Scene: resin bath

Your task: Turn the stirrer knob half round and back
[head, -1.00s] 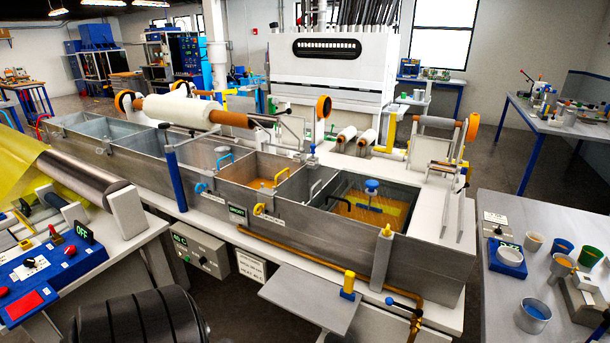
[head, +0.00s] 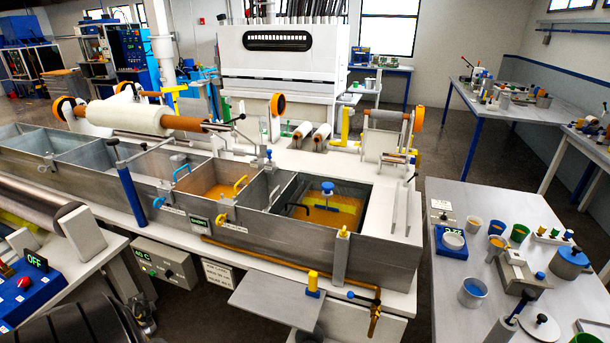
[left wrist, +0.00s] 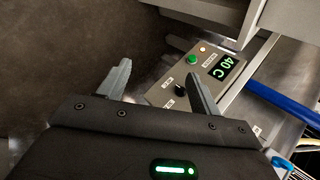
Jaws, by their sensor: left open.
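A blue knob (head: 327,187) stands upright in the amber resin of the right-hand bath compartment (head: 300,226) in the head view; it appears to be the stirrer's. Nothing touches it. My left gripper (left wrist: 158,69) is open and empty in the left wrist view. Its fingers point toward a grey control box (left wrist: 212,62) with a green 40 C display and a small black knob (left wrist: 181,91). One finger overlaps the box in the picture; I cannot tell the gap. The same box (head: 150,272) shows in the head view below the bath. My right gripper is not in view.
A bench with cups and a scale (head: 452,241) stands at the right. A yellow-topped post (head: 343,234) rises at the bath's front wall. A grey shelf (head: 278,298) juts out below it.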

